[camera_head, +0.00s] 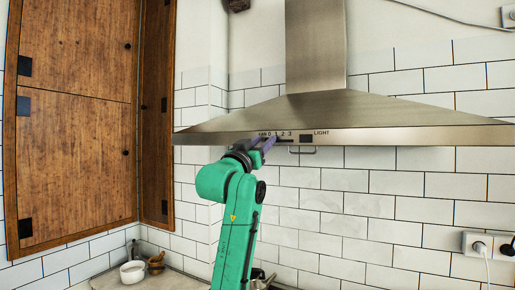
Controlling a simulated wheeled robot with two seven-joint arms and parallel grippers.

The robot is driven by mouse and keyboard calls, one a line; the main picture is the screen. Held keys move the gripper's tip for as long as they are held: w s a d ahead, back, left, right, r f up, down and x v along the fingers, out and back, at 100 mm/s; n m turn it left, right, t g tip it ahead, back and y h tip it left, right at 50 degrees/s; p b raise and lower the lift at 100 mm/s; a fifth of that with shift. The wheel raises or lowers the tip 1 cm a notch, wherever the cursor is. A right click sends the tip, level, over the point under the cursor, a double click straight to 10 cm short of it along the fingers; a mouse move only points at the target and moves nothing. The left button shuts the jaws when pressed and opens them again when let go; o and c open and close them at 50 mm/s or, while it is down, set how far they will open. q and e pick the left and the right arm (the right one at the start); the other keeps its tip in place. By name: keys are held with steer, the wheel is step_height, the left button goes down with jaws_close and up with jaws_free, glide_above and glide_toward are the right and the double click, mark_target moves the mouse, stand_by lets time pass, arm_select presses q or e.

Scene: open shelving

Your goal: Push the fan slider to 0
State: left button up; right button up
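A steel range hood (400,135) hangs on the white tiled wall. Its front strip carries the labels FAN 0 1 2 3 and a LIGHT switch (306,138). My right gripper is out of view.
A thin metal handle (302,151) hangs under the strip to the right of the gripper. Wooden cabinets (75,110) stand at the left. A white cup (132,271) and a mortar (156,262) sit on the counter. The wall below the hood's right half is free up to the sockets (490,244).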

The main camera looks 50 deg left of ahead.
arm_select(q)
steer(key=b+v, duration=0.8)
steer(key=v, duration=0.6)
steer(key=shift+s, duration=0.15)
steer(key=shift+f, duration=0.15)
